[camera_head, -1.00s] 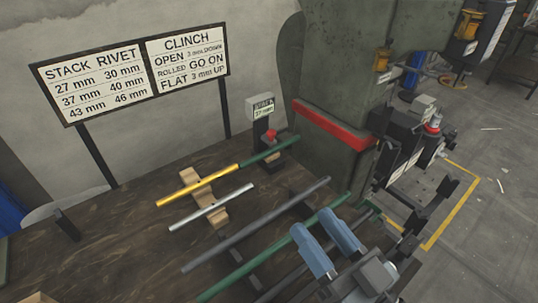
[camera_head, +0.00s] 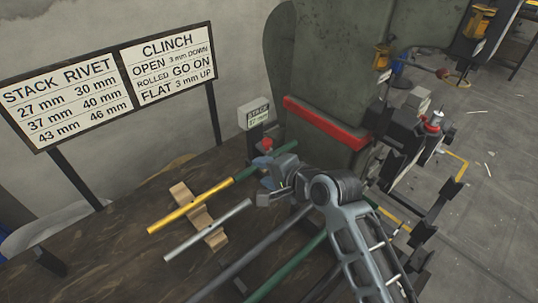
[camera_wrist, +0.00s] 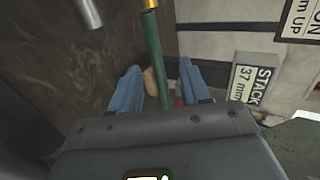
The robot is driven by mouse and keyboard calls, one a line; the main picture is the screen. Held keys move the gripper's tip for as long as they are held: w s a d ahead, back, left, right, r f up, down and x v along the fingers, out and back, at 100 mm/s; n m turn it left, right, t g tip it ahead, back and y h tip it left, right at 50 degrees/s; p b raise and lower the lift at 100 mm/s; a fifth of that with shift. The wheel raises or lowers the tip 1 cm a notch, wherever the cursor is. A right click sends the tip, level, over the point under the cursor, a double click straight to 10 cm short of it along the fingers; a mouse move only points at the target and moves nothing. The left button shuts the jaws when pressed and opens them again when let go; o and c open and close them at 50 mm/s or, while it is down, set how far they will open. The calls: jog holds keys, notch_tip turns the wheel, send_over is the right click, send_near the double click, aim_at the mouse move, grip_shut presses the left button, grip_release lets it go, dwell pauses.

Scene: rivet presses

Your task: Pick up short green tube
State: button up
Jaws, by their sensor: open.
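The short green tube (camera_head: 245,174) lies in line with a yellow tube (camera_head: 190,207), and the two meet end to end. Its middle is partly hidden behind my gripper (camera_head: 270,172) in the head view. In the wrist view the green tube (camera_wrist: 153,45) runs between the two blue fingers of my gripper (camera_wrist: 160,68). The fingers stand apart, one on each side of the tube, and are not closed on it. I cannot tell the exact height of the fingers over it.
A silver tube (camera_head: 208,230) lies beside the yellow one on a wooden notched block (camera_head: 218,238). Longer dark and green tubes lie nearer. A small stack sign (camera_head: 257,113) and the press's red bar (camera_head: 325,124) stand close behind my gripper.

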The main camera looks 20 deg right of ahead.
aim_at(254, 170)
jog(key=shift+d+f+p+x, duration=0.1)
jog(key=shift+f+p+x, duration=0.1)
jog(key=shift+x, duration=1.65)
jog(key=shift+d+f+p+x, duration=0.15)
jog(key=shift+x, duration=1.75)
jog(key=shift+s, duration=0.15)
jog(key=shift+c, duration=0.4)
grip_shut()
